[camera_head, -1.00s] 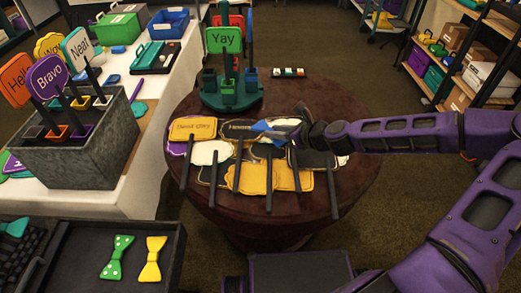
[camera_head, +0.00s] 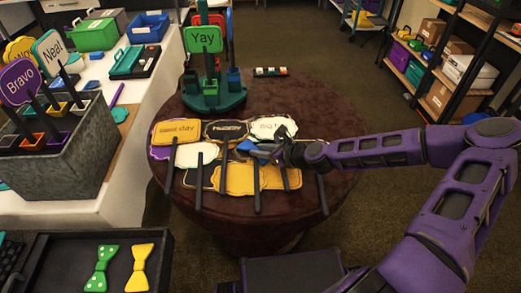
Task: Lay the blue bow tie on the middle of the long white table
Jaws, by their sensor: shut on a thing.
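The blue bow tie (camera_head: 252,148) is in my gripper (camera_head: 268,151), over the paddle signs on the round brown table. My gripper's fingers are dark and mostly hidden by their small size, and whether the tie touches the signs I cannot tell. The long white table (camera_head: 130,172) runs along the left side of the view, apart from my gripper. Its near part is partly hidden behind a grey box.
The round table (camera_head: 325,105) bears several signs and a green sign stand (camera_head: 214,98). The white table holds the grey sign box (camera_head: 62,165), a green bin (camera_head: 93,34) and a blue bin (camera_head: 147,27). A black tray (camera_head: 60,268) with green and yellow bow ties is at front left. Shelves stand at right.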

